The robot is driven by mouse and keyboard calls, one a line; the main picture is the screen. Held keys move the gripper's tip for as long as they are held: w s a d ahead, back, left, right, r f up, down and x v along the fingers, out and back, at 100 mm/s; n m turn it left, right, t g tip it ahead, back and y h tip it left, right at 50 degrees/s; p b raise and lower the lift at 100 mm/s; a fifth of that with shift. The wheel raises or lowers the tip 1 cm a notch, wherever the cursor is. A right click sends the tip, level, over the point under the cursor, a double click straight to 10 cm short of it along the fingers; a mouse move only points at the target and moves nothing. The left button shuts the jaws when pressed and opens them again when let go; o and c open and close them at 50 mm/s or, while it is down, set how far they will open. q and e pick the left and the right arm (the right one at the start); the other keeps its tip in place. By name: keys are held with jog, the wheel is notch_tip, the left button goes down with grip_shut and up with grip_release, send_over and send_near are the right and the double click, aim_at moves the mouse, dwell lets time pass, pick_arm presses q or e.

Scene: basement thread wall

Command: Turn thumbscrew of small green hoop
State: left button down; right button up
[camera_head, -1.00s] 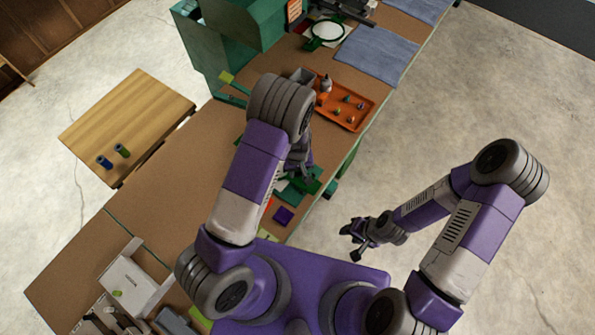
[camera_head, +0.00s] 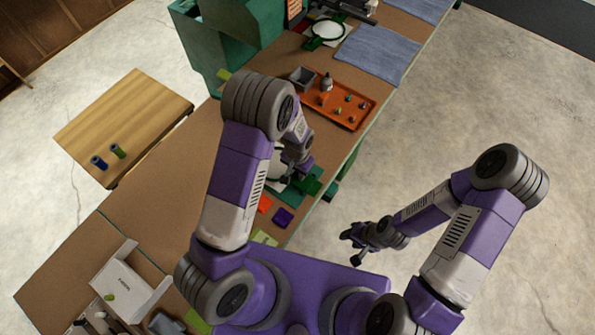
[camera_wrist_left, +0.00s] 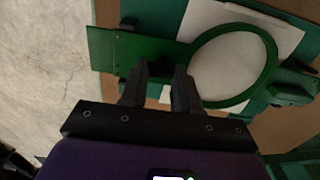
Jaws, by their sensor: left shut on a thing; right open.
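A green hoop (camera_wrist_left: 272,62) with white cloth in it shows in the left wrist view, joined to a flat green plate (camera_wrist_left: 115,52) on its left. In the head view my arm covers most of it. My left gripper (camera_wrist_left: 160,76) is at the hoop's left side, its two dark fingers close about a small dark piece, apparently the thumbscrew (camera_wrist_left: 159,70). The fingertips partly hide this piece. In the head view the left gripper (camera_head: 300,173) is low over the bench. My right gripper (camera_head: 352,240) is open and empty, over the floor beside the bench.
Another green hoop with white cloth (camera_head: 327,31) stands at the far end of the bench. An orange tray (camera_head: 358,120) with small pieces and a grey box (camera_head: 302,77) lie beyond my left arm. Red and purple patches (camera_head: 284,217) lie nearer. The floor at right is clear.

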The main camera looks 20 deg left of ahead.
aim_at(297, 174)
dwell(0.3)
pick_arm(q)
jog(key=c, duration=0.8)
grip_release()
jog(key=shift+r, duration=3.8)
